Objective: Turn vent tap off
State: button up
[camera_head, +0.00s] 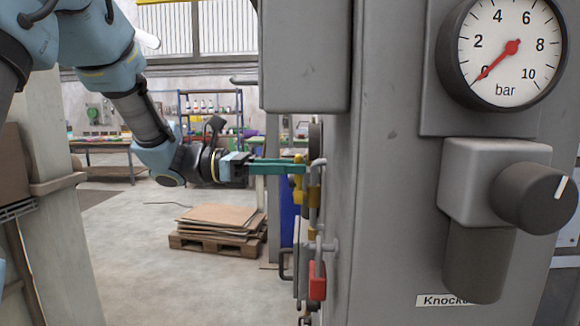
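My gripper (303,167) reaches in from the left with its green fingers level, pointing right at the side of the grey machine. The fingertips are at a small yellow lever (299,190) on a vertical grey pipe. The yellow lever looks like a tap handle, but no label shows which tap is the vent tap. Its upper part is close to or between the fingertips; I cannot tell whether they touch or grip it. A red handle (317,280) hangs lower on the same pipework. The fingers are seen side-on and small, so their gap is unclear.
The grey machine cabinet (390,220) fills the right, with a pressure gauge (503,50) reading near 0 bar and a dark knob (533,198). A grey box (305,55) overhangs above the gripper. A pallet with cardboard (220,220) lies on the floor behind.

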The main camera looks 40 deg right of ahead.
grip_shut()
dwell(1.0)
